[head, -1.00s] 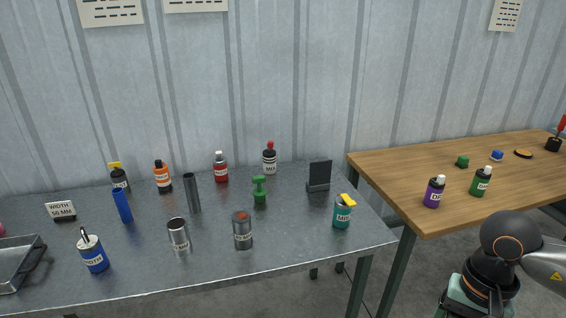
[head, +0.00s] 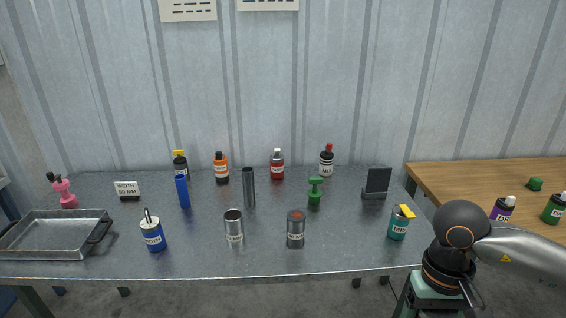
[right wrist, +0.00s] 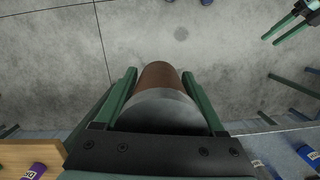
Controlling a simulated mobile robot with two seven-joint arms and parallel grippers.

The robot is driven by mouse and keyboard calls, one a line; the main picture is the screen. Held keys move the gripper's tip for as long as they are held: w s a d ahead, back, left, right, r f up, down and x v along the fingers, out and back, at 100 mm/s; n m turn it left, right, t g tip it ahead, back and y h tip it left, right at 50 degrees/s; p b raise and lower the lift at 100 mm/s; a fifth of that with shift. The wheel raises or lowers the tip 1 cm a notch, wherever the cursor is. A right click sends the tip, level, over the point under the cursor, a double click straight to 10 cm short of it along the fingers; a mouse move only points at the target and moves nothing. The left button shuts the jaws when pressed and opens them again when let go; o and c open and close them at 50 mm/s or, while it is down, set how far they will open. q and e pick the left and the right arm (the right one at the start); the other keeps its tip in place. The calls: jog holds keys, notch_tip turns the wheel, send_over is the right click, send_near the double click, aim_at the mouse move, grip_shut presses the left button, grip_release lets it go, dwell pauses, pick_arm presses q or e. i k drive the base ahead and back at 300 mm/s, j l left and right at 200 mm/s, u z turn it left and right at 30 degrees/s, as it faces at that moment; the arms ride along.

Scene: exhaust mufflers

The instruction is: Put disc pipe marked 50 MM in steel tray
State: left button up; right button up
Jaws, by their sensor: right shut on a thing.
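The steel tray (head: 62,252) sits at the left end of the grey table in the head view and looks empty. A small sign (head: 127,189), which seems to read WIDTH 50 MM, stands behind it to the right. In the right wrist view my right gripper (right wrist: 160,92) is shut on a pipe (right wrist: 160,100), grey at the near part and rusty brown beyond; no marking shows on it. The pipe is over the floor, away from the table. My left gripper (right wrist: 287,28) shows small at the upper right of that view, its green fingers apart and empty.
Several bottles, cans and upright tubes stand on the grey table (head: 330,262), including a blue can (head: 152,236) near the tray and a pink spray bottle (head: 64,192) behind it. A wooden table (head: 440,190) is at the right.

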aim_at(57, 238)
jog(key=j+u, duration=0.15)
jog(key=u, duration=0.2)
jog(key=i+j+u, duration=0.1)
jog(key=u, duration=0.3)
jog(key=i+j+u, duration=0.1)
jog(key=u, duration=0.25)
jog(key=i+j+u, duration=0.75)
jog(key=i+j, duration=0.15)
jog(key=i, duration=0.25)
jog(key=i+j+u, duration=0.1)
jog(key=i, duration=0.25)
